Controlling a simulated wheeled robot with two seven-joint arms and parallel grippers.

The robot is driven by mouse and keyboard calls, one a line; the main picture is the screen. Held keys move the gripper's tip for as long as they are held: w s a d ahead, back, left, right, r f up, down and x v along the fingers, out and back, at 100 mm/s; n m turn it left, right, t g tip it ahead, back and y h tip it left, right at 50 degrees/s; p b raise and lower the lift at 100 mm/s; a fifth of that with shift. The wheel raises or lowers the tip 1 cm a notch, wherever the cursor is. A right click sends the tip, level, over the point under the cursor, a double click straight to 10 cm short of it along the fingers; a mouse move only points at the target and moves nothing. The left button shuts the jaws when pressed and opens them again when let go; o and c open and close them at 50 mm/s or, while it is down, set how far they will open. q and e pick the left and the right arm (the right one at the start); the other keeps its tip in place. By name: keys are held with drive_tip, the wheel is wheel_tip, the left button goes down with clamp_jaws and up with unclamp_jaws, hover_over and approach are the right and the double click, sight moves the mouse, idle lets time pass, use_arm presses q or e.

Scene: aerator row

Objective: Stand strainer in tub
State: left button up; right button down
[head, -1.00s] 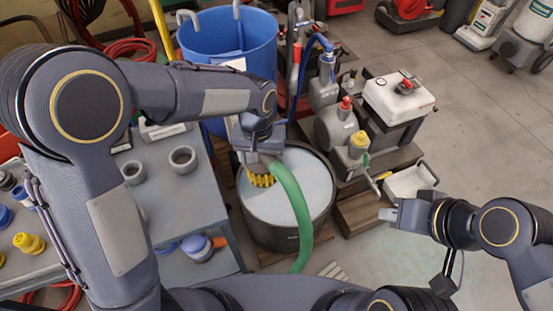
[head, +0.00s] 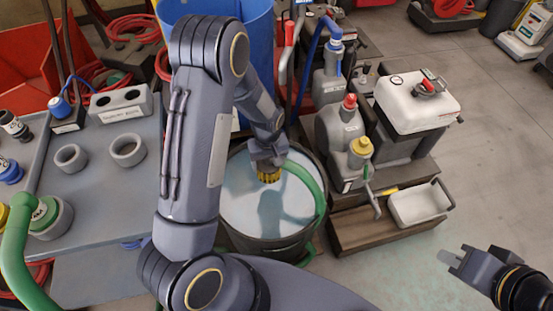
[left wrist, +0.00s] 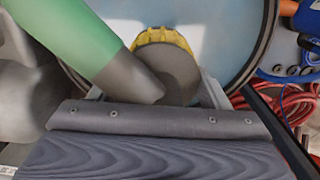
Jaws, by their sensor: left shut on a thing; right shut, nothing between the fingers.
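The yellow strainer (head: 268,176) with its grey top hangs on the end of a green hose (head: 305,178), over the round dark tub (head: 262,248). The tub holds pale liquid. My left gripper (head: 266,158) is shut on the strainer's grey body, above the tub's far half. In the left wrist view the strainer's yellow edge (left wrist: 165,38) shows beyond the grey body, inside the tub's rim, with the hose (left wrist: 75,40) at its left. I cannot tell whether the strainer touches the liquid. My right gripper (head: 452,257) is shut and empty over the floor at right.
A blue barrel (head: 262,35) stands behind the tub. Grey jugs (head: 338,130), a white-topped machine (head: 415,100) and a white tray (head: 420,203) stand at right. A grey bench (head: 95,200) with ring holders (head: 127,150) is at left.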

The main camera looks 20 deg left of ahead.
use_arm(q)
drive_tip(key=shift+f+b, duration=11.35)
drive_tip(key=shift+f, duration=8.8)
drive_tip(key=shift+f, duration=0.55)
drive_tip(key=o, duration=1.2)
drive_tip(key=shift+o, duration=0.2)
wheel_tip(320, 180, up, 8)
drive_tip(key=p, duration=0.3)
drive_tip(key=shift+p, duration=0.4)
